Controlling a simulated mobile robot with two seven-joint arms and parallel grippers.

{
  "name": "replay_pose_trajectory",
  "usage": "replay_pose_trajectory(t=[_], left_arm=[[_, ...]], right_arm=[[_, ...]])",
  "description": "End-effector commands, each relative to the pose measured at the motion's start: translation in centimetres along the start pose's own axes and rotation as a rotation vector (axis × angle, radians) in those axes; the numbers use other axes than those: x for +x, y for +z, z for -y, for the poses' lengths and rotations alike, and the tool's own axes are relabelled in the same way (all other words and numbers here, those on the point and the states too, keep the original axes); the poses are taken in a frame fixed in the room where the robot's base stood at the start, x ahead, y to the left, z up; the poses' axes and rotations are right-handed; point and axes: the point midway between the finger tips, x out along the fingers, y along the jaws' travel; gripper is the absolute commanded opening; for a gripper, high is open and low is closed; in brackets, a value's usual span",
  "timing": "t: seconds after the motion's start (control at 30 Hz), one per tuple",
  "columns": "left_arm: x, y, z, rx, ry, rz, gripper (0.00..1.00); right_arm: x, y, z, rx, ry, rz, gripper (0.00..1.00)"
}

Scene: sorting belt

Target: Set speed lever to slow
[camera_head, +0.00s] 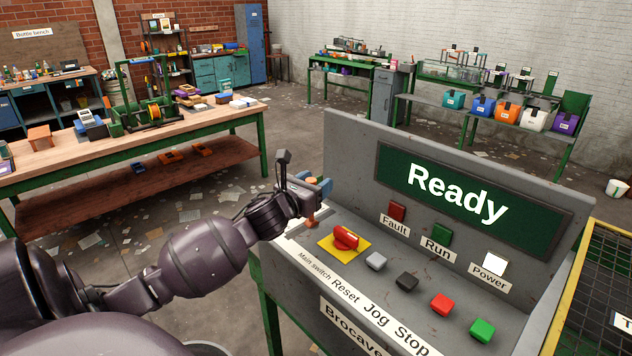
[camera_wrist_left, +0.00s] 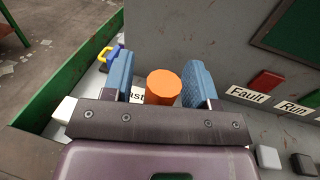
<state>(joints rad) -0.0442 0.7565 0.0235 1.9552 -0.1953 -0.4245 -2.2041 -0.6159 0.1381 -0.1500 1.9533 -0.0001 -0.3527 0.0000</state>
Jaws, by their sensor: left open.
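The speed lever's orange knob (camera_wrist_left: 163,87) stands between the two blue fingers of my left gripper in the left wrist view. A gap shows on both sides, so the fingers are open around it without gripping. A label partly hidden behind the knob shows the letters "as". In the head view my left gripper (camera_head: 319,188) is at the left end of the grey control console (camera_head: 338,150). The lever's slot and lower part are hidden. My right gripper is not in view.
The console has a red main switch (camera_head: 345,238) on a yellow plate, then grey, black, red and green buttons. Its upright panel with the "Ready" display (camera_head: 455,192) rises close beside the gripper. In the wrist view a small blue-and-yellow object (camera_wrist_left: 114,54) sits beyond the left finger.

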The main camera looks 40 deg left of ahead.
Motion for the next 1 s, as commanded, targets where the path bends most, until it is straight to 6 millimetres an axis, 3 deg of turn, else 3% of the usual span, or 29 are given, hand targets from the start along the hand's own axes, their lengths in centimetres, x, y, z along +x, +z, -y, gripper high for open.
replay_pose_trajectory(t=[0.33, 0.7, 1.0], left_arm=[[0.30, -0.04, 0.03, -0.001, 0.000, 0.000, 0.53], [0.29, -0.03, 0.02, -0.001, 0.000, 0.000, 0.00], [0.52, -0.06, 0.05, -0.002, 0.000, 0.007, 0.00]], right_arm=[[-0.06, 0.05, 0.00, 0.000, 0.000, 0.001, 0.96], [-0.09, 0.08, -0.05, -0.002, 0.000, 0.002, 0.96], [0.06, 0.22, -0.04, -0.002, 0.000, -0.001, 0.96]])
